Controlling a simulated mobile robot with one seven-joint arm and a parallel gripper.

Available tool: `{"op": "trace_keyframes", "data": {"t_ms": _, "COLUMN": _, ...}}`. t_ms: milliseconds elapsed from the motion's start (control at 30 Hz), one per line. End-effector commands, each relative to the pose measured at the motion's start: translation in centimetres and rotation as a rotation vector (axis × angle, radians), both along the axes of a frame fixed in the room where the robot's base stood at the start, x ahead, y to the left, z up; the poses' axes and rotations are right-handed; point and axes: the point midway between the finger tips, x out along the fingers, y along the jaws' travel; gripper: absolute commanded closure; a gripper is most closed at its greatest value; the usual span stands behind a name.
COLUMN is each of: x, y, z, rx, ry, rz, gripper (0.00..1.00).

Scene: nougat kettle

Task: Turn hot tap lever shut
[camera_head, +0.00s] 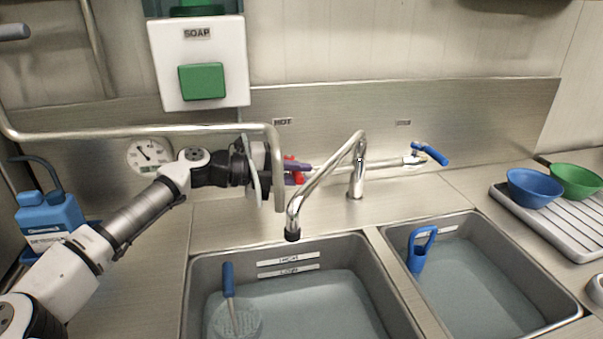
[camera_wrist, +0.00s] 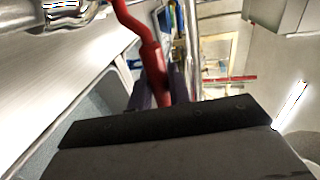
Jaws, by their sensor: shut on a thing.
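The red hot tap lever (camera_head: 290,160) shows at the back wall under the HOT label (camera_head: 283,122). My gripper (camera_head: 298,173) is at it, with its purple fingers around the lever. In the wrist view the red lever (camera_wrist: 149,55) runs down between the purple fingers of my gripper (camera_wrist: 160,92), which are shut on it. The metal tap body (camera_wrist: 62,15) shows at the upper left there. Part of the lever is hidden by the fingers and by a vertical pipe in the head view. The curved spout (camera_head: 325,180) stands right of my gripper.
A steel pipe (camera_head: 150,130) runs across and bends down close by my wrist. The blue cold lever (camera_head: 430,153) is at the right. Two water-filled basins, left (camera_head: 300,300) and right (camera_head: 480,270), lie below. A soap dispenser (camera_head: 198,62) hangs above.

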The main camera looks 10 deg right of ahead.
Motion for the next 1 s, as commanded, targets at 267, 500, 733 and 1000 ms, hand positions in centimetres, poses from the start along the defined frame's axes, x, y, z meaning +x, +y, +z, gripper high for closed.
{"op": "trace_keyframes", "data": {"t_ms": 267, "x": 0.0, "y": 0.1, "z": 0.1, "rx": -0.001, "ry": -0.002, "rz": -0.006, "gripper": 1.0}}
{"op": "trace_keyframes", "data": {"t_ms": 500, "x": 0.0, "y": 0.1, "z": 0.1, "rx": -0.001, "ry": -0.001, "rz": -0.006, "gripper": 0.62}}
{"op": "trace_keyframes", "data": {"t_ms": 733, "x": 0.0, "y": 0.1, "z": 0.0, "rx": 0.0, "ry": -0.001, "rz": -0.006, "gripper": 0.62}}
{"op": "trace_keyframes", "data": {"t_ms": 1000, "x": 0.1, "y": 3.2, "z": 0.3, "rx": -0.001, "ry": -0.001, "rz": -0.001, "gripper": 0.62}}
